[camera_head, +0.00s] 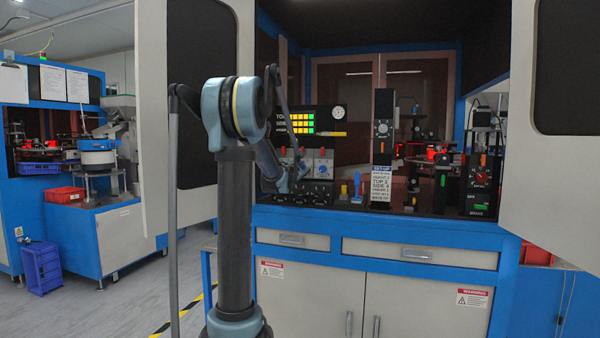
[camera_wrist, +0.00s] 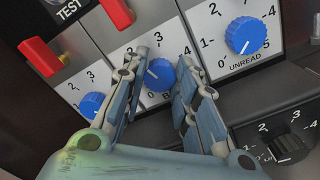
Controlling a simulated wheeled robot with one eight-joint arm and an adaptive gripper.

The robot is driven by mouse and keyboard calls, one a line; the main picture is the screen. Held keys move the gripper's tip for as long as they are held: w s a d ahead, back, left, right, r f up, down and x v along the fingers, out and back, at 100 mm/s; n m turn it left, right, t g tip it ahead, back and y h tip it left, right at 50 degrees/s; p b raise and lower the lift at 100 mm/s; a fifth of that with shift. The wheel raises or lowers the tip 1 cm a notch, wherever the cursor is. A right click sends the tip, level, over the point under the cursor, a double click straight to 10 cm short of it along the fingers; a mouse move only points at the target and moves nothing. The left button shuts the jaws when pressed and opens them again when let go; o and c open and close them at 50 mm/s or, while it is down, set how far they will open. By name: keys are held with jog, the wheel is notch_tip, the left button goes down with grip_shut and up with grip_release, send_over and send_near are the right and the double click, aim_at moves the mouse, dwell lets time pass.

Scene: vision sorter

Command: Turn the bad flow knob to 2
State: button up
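The bad flow knob (camera_wrist: 161,72) is a blue dial in the middle of three on a light panel. Numbers surround it, and its label is mostly hidden, with only a "B" showing below. Its small white mark seems to point left, but the exact setting is hard to read. My gripper (camera_wrist: 164,60) is open, with one finger at each side of this knob. The left finger overlaps the knob's edge in the wrist view; I cannot tell whether either finger touches it. In the head view my gripper (camera_head: 288,180) is at the panel, small and partly hidden by my arm.
The blue UNREAD knob (camera_wrist: 245,36) is close on the right, and another blue knob (camera_wrist: 93,104) is close on the left. Red switches (camera_wrist: 42,56) stand above. A black dial (camera_wrist: 288,147) is below right. Open cabinet doors (camera_head: 553,120) flank the workspace.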

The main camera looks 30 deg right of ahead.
jog(key=shift+c, duration=0.4)
jog(key=shift+n, duration=0.9)
jog(key=o, duration=1)
jog(key=shift+o, duration=0.2)
jog(key=v, duration=1.2)
jog(key=shift+a+f, duration=0.1)
